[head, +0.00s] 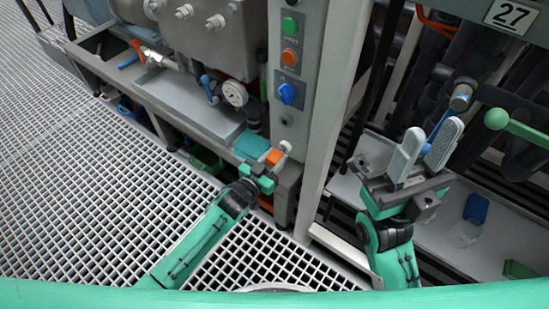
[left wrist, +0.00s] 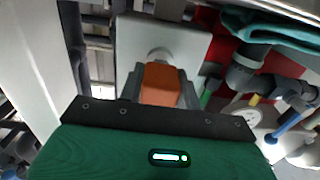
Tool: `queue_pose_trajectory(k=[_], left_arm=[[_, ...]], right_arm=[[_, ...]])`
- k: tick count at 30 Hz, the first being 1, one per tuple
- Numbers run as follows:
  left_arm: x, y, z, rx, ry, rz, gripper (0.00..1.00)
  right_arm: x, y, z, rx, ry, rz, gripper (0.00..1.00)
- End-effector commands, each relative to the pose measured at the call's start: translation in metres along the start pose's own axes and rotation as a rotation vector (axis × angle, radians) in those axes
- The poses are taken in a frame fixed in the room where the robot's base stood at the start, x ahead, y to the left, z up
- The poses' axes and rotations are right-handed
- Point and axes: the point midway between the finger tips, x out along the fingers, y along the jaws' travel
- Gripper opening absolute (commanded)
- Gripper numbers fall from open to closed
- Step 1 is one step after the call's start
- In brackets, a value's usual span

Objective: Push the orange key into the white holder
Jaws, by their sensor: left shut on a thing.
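My left gripper (head: 267,165) is shut on the orange key (head: 274,157) beside the lower end of the grey control column. In the left wrist view the orange key (left wrist: 160,84) sits between the fingers and points away from the palm. The white holder (head: 286,147) is a small round piece just beyond the key. In the left wrist view the holder (left wrist: 160,54) shows right behind the key's far end, against a pale plate. I cannot tell whether the key touches it or is partly inside. My right gripper (head: 432,138) is open, fingers up, with nothing seen held.
The grey control column (head: 290,80) carries green, orange and blue knobs. A teal cloth (head: 251,145) lies on the ledge left of the key. A pressure gauge (head: 234,93) and pipes are behind. A green-handled lever (head: 515,123) and dark pipes stand near my right gripper.

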Motion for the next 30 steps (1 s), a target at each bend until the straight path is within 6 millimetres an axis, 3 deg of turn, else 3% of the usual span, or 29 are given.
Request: queue_pose_trajectory(k=[30], left_arm=[[-0.0001, 0.0, -0.0004, 0.0, 0.001, 0.0, 0.0]], right_arm=[[0.0051, 0.0001, -0.0006, 0.0, -0.001, -0.002, 0.36]])
